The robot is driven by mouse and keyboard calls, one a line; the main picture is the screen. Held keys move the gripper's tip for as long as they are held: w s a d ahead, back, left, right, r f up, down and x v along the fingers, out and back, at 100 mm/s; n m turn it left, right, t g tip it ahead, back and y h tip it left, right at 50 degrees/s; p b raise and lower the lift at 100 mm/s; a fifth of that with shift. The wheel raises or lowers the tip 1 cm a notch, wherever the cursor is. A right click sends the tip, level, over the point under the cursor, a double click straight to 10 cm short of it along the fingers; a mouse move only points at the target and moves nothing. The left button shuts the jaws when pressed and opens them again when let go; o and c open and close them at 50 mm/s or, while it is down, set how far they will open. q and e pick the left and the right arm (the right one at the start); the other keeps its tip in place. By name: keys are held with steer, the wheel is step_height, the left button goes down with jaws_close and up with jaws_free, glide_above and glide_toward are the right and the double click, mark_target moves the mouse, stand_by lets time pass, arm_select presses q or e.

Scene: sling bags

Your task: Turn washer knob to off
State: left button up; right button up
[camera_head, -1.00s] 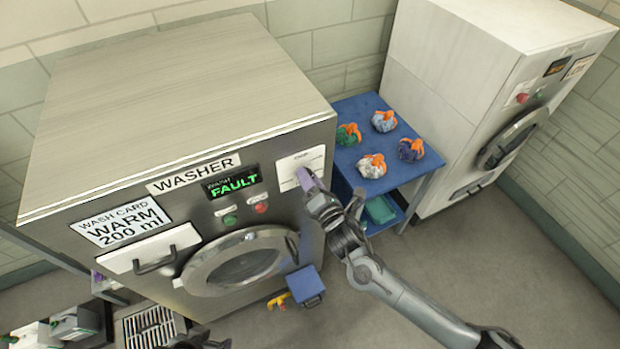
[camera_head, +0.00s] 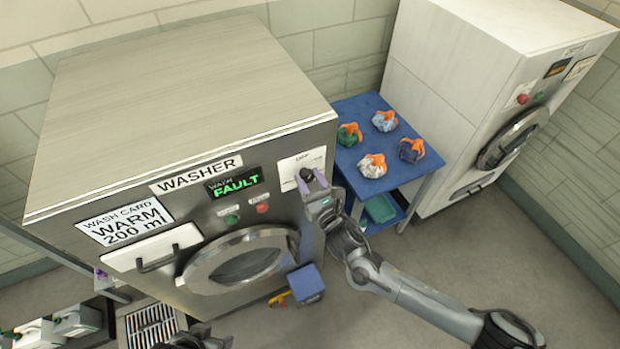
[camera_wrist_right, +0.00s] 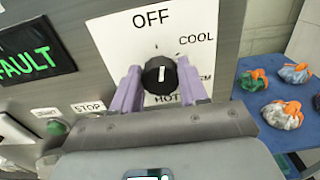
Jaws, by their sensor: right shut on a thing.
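The black washer knob (camera_wrist_right: 161,75) sits on a white dial plate (camera_wrist_right: 205,18) on the washer front (camera_head: 165,205). The plate reads OFF at the top, COOL at upper right, a partly covered word at right, and HOT below. The knob's white mark stands about upright; which end points is unclear. My right gripper (camera_wrist_right: 160,80) has its purple fingers on both sides of the knob, shut on it. In the head view the knob (camera_head: 306,174) shows just above my right gripper (camera_head: 313,182). My left gripper (camera_head: 200,341) shows only partly at the bottom edge; its jaws are unclear.
The washer display (camera_head: 234,186) reads FAULT, above green and red buttons. A blue table (camera_head: 345,110) with several tied bags stands right of the washer, beside a white machine (camera_head: 470,80).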

steer(key=shift+n, duration=1.6)
steer(key=o, duration=1.1)
steer(key=shift+c, duration=0.2)
steer(key=v, duration=1.1)
steer(key=shift+b, duration=0.45)
steer(key=shift+a, duration=0.1)
